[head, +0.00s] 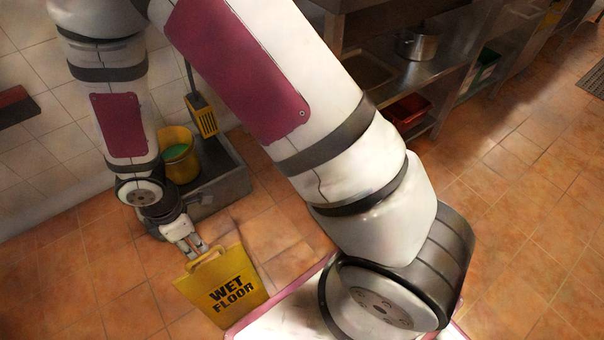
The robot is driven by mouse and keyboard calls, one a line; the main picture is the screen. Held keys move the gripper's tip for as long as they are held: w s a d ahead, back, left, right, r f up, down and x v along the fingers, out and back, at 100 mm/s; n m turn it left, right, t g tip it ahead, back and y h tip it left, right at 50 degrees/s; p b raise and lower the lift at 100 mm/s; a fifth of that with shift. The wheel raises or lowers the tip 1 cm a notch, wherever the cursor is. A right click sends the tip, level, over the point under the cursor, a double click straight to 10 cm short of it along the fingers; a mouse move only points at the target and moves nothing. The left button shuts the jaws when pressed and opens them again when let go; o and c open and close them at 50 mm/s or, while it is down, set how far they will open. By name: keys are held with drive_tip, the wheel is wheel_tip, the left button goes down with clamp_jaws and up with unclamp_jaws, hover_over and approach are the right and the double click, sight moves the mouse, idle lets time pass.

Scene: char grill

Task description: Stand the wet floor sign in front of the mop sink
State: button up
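The yellow wet floor sign (228,291) is at the lower left, its black lettering facing me. It looks roughly upright with a slight lean, in front of the mop sink's near end and apart from it. My gripper (197,250) points down at the sign's top edge, its fingers closed about the handle. Whether the sign's bottom touches the floor is unclear. The grey mop sink (222,189) stands against the tiled wall, partly hidden behind my arm.
A yellow bucket (181,158) with green inside and a yellow slotted mop part (204,117) are at the sink. Steel shelving (440,85) with a pot (417,43) and a red bin (408,110) stands at the back. Tiled floor (520,230) is clear at right.

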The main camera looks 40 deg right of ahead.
drive_tip(key=s+d+r+m+t+h, duration=0.1)
drive_tip(key=d+r+m, duration=0.3)
drive_tip(key=d+r, duration=0.55)
drive_tip(key=d+r+m+h, duration=0.2)
drive_tip(key=d+r+m, duration=0.3)
drive_tip(key=r, duration=0.7)
drive_tip(key=s+d+r+m+y, duration=0.1)
drive_tip(key=s+r+m, duration=0.2)
drive_tip(key=s, duration=0.4)
drive_tip(key=s+d+r+m+y, duration=0.1)
drive_tip(key=s+d+r+m, duration=0.1)
drive_tip(key=s+r, duration=0.2)
drive_tip(key=s+d+r+m+g+y, duration=0.1)
drive_tip(key=s+r+m, duration=0.2)
drive_tip(key=s, duration=0.7)
drive_tip(key=shift+s+d+r+m, duration=0.3)
drive_tip(key=shift+s+d+r, duration=0.1)
drive_tip(key=shift+r, duration=0.1)
wheel_tip(320, 180, up, 30)
drive_tip(key=t+p, duration=0.4)
drive_tip(key=p, duration=2.4)
drive_tip(key=shift+d+r, duration=0.15)
drive_tip(key=shift+d, duration=0.05)
